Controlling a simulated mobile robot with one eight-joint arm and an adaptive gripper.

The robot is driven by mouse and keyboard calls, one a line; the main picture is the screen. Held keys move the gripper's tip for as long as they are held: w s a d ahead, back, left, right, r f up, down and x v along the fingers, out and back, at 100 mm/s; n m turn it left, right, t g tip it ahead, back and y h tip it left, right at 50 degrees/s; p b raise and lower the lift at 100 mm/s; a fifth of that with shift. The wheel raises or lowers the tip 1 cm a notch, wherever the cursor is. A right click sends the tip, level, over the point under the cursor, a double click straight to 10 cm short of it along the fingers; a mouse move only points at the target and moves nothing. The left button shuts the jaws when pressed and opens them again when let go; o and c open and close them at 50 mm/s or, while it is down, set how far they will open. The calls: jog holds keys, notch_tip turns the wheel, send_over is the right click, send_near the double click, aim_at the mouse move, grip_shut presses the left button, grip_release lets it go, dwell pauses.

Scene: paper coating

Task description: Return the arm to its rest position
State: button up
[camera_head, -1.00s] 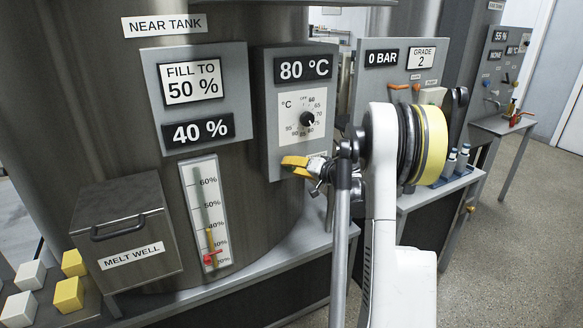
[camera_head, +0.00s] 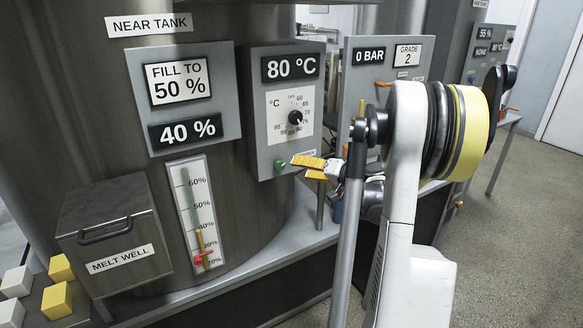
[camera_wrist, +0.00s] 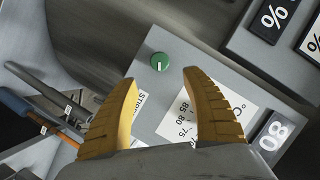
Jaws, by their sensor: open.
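My gripper (camera_head: 316,166) has yellow fingers and is in front of the lower part of the temperature panel (camera_head: 255,95), just right of a green knob (camera_head: 281,165). In the wrist view my gripper (camera_wrist: 160,90) has its two fingers apart with nothing between them. The green knob (camera_wrist: 158,65) appears beyond the gap between the fingertips, apart from them. My white arm stands at the right of the head view and hides part of the panels behind it.
The near tank (camera_head: 100,70) carries a level gauge (camera_head: 194,215). The melt well box (camera_head: 110,240) stands at lower left beside yellow blocks (camera_head: 57,300) and white blocks (camera_head: 16,283). A pressure panel (camera_head: 350,90) stands behind my arm. Open floor (camera_head: 520,240) lies at right.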

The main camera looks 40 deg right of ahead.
jog(key=shift+v, duration=0.75)
jog(key=s+a+r+n+g+y, duration=0.15)
jog(key=a+n+g, duration=0.35)
jog(key=a, duration=2.3)
jog(key=s+a+f+n+g+h, duration=0.2)
jog(key=s+a+f+n+g, duration=0.1)
jog(key=s+a, duration=1.1)
jog(key=s+n, duration=0.1)
jog(key=s, duration=0.2)
jog(key=shift+n, duration=0.3)
jog(key=shift+s+h, duration=0.1)
jog(key=shift+h, duration=0.15)
